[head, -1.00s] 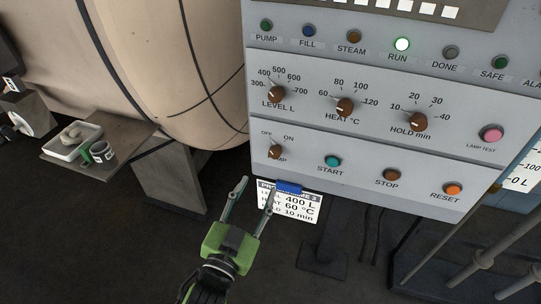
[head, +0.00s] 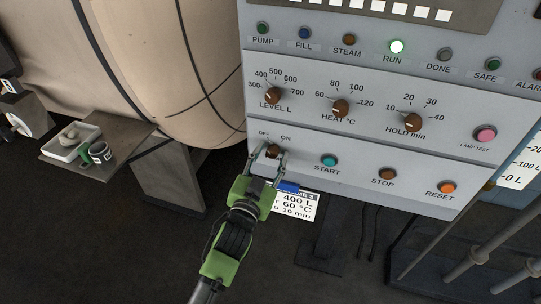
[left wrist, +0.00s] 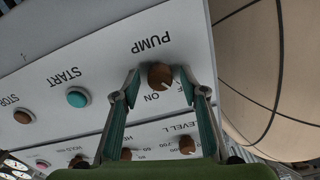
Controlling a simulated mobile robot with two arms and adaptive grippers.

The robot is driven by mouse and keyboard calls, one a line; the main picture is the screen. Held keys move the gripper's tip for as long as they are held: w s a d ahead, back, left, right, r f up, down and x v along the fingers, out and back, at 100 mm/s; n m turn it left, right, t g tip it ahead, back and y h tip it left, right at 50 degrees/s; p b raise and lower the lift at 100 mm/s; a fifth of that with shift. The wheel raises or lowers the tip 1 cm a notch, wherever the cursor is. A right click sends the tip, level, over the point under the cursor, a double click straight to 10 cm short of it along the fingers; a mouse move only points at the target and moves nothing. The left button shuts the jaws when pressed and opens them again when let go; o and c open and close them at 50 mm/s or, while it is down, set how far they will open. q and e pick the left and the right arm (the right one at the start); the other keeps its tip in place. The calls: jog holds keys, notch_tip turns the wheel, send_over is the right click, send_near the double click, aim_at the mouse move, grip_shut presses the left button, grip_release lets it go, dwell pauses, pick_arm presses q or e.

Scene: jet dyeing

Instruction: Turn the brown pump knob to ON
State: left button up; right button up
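The brown pump knob (head: 272,151) is at the lower left of the grey control panel (head: 345,190), under the OFF and ON labels. My left gripper (head: 270,156) is at the knob, with its fingers open on either side of it. In the left wrist view the knob (left wrist: 160,76) sits between the two fingertips (left wrist: 160,84), with visible gaps. That view shows the panel upside down. The knob's pale mark there points low right, towards the OFF label, which a finger partly covers. My right gripper is not in view.
The START button (head: 329,160) is just right of the knob. A shelf (head: 125,150) with a tray and mugs is at the left. The RUN lamp (head: 397,46) is lit.

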pick_arm(q)
jog(key=c, duration=1.1)
jog(key=shift+c, duration=0.2)
